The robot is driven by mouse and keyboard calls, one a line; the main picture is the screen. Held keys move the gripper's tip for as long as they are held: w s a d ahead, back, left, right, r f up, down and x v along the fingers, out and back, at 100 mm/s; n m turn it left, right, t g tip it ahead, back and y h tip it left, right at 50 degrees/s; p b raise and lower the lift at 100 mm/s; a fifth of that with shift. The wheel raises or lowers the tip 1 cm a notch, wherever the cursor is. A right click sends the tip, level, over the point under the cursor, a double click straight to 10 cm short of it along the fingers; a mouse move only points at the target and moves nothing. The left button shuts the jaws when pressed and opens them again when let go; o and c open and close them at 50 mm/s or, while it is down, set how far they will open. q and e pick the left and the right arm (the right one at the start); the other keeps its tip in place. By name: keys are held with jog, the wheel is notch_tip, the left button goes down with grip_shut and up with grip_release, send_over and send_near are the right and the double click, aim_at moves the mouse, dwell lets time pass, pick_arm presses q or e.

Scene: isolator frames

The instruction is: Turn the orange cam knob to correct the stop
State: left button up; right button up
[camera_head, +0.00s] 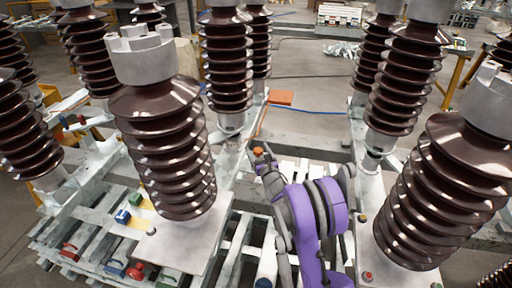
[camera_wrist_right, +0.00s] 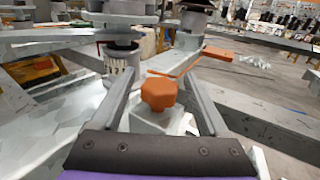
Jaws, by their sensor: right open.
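The orange cam knob (camera_wrist_right: 159,93) is a faceted knob on a pale block (camera_wrist_right: 158,122) in the right wrist view. It also shows small in the head view (camera_head: 258,151), at the end of my purple right arm. My right gripper (camera_wrist_right: 160,88) is open, with one finger on each side of the knob. Gaps show between the knob and both fingers, so I see no grip on it. In the head view the right gripper (camera_head: 262,160) is small and partly hidden by its own wrist. My left gripper is not in view.
Tall brown ribbed insulators stand close on the left (camera_head: 165,150) and right (camera_head: 445,190) of my right arm, with more behind. Pale metal beams and a slatted frame (camera_head: 90,225) lie below. An orange flat piece (camera_head: 281,97) lies beyond the knob.

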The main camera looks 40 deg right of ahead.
aim_at(262, 154)
jog(key=v, duration=0.8)
jog(key=shift+s+a, duration=0.15)
jog(key=shift+s, duration=0.15)
jog(key=d+n+y, duration=0.1)
jog(key=n+y, duration=0.1)
jog(key=y, duration=0.1)
jog(key=d+n+y, duration=0.1)
jog(key=n+y, duration=0.1)
jog(key=y, duration=0.1)
jog(key=d+n+t+y, duration=0.1)
jog(key=d+n+y, duration=0.1)
jog(key=y, duration=0.1)
jog(key=shift+f+b, duration=0.2)
jog(key=shift+b, duration=0.2)
jog(key=w+a, duration=0.1)
jog(key=w, duration=0.9)
jog(key=shift+w+a, duration=0.2)
jog(key=shift+a, duration=0.15)
grip_shut()
